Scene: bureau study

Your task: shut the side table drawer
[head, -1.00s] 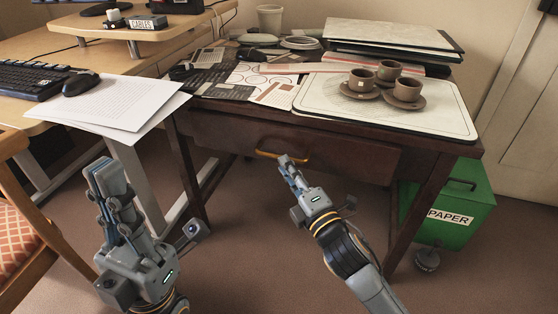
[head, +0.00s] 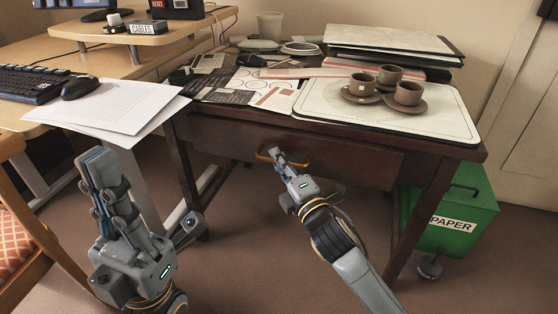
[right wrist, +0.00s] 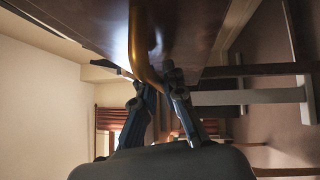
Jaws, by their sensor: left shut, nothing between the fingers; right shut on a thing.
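The side table (head: 437,165) is dark wood, with a drawer (head: 350,152) under its top. The drawer front looks close to the table frame; I cannot tell exactly how far out it stands. A curved brass handle (head: 300,164) is on the drawer front. My right gripper (head: 277,154) is shut on the handle, near its left part. In the right wrist view the brass handle (right wrist: 138,45) runs down between the fingers (right wrist: 160,88). My left gripper (head: 97,160) is shut and empty, pointing up at the lower left, apart from the table.
Brown cups (head: 408,92) on saucers stand on a white board (head: 440,122) on the tabletop, near its front right. Papers (head: 120,105) overhang the desk edge at left. A green paper bin (head: 466,205) stands right of the table. A chair (head: 15,235) is at far left.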

